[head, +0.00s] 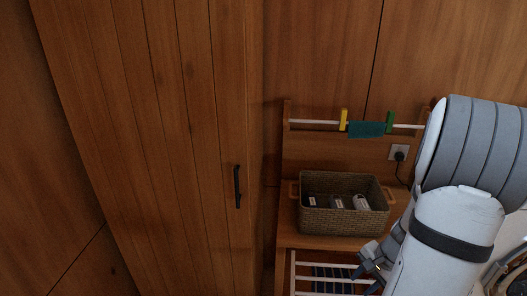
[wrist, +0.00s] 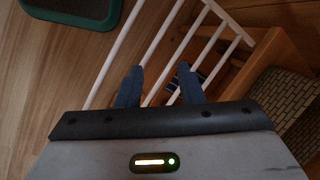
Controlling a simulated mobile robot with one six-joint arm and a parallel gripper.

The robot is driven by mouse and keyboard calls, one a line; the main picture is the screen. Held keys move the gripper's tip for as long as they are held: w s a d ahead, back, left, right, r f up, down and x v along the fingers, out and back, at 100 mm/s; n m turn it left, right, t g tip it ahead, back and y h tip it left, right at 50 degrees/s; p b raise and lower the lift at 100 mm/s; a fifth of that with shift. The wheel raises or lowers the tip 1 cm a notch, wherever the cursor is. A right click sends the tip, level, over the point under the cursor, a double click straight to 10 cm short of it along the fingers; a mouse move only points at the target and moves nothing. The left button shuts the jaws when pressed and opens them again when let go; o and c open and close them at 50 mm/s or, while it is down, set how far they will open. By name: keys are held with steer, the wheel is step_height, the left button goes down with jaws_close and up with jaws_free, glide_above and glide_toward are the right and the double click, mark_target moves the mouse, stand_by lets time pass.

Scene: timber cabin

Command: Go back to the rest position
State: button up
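My gripper shows in the wrist view (wrist: 160,72) with its two dark fingers apart and nothing between them. Beyond the fingers are white rack bars and a wooden floor. In the head view my gripper (head: 368,272) is at the lower right, partly hidden by my arm, in front of the white rack under the wooden bench. I cannot make out its fingertips clearly there.
A wicker basket (head: 345,222) with several dark and light items stands on the wooden bench (head: 290,232). Above it, a rail (head: 310,122) carries a teal cloth (head: 366,130) and yellow and green clips. A wooden door with a black handle (head: 237,187) is left. A green-rimmed tray (wrist: 75,18) lies on the floor.

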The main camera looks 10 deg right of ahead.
steer(key=s+a+r+n+t+h, duration=0.1)
steer(key=s+a+r+n, duration=0.1)
steer(key=a+r+n, duration=0.5)
steer(key=s+a+r+n+h, duration=0.2)
steer(key=a+r+n, duration=0.4)
steer(key=a+r, duration=0.5)
steer(key=shift+s+a+r+n+t, duration=0.25)
steer(key=shift+a+r+n+t, duration=0.15)
steer(key=shift+a, duration=0.85)
steer(key=shift+d, duration=0.1)
